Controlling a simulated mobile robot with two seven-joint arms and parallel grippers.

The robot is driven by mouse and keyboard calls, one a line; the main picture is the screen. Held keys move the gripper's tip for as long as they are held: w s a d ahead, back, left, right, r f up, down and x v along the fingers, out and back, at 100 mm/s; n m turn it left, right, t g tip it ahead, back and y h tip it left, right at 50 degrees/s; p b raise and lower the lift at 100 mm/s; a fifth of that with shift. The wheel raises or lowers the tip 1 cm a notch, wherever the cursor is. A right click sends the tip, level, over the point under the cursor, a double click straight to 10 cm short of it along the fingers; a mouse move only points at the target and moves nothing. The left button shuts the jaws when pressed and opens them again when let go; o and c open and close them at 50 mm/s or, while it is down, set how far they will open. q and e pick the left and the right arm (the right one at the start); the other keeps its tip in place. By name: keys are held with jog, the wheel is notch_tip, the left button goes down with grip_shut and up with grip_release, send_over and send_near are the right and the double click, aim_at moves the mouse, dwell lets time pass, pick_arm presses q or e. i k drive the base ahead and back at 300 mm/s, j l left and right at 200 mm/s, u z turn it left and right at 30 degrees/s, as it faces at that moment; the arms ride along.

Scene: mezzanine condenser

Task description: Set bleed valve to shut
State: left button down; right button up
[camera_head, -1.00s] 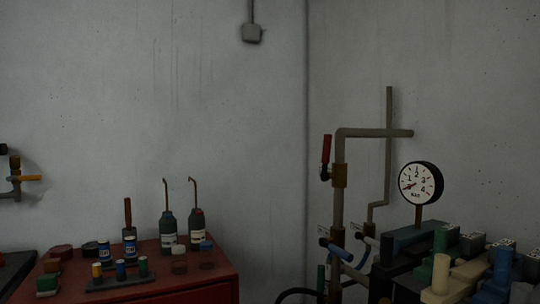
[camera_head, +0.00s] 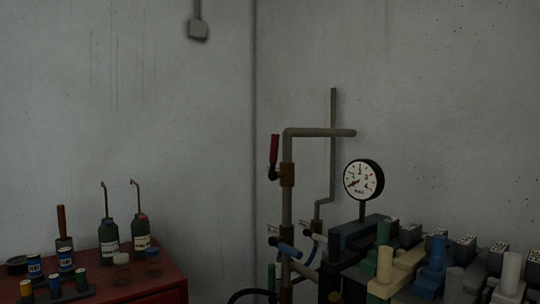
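Several lever valves show on the pipework, and I cannot tell which one is the bleed valve; the small tags are unreadable. A red lever (camera_head: 274,150) stands nearly upright beside a brass valve body (camera_head: 287,175) on the vertical pipe. Lower down, a blue lever (camera_head: 288,249) slopes down to the right, near further small fittings. A round white pressure gauge (camera_head: 363,180) with a black rim stands to the right, its needle pointing to the lower left. Neither of my grippers is in view.
A red cabinet (camera_head: 160,278) at lower left carries green oil bottles (camera_head: 109,240), jars and small cans. A bank of coloured blocks and cylinders, including a blue one (camera_head: 432,262), fills the lower right. A grey wall box (camera_head: 198,30) hangs above.

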aim_at(272, 174)
jog(key=i+j, duration=0.25)
jog(key=j, duration=0.15)
jog(key=i+j+z, duration=0.1)
jog(key=j, duration=0.3)
jog(key=i+j, duration=0.55)
jog(key=j, duration=0.25)
jog(key=z, duration=0.05)
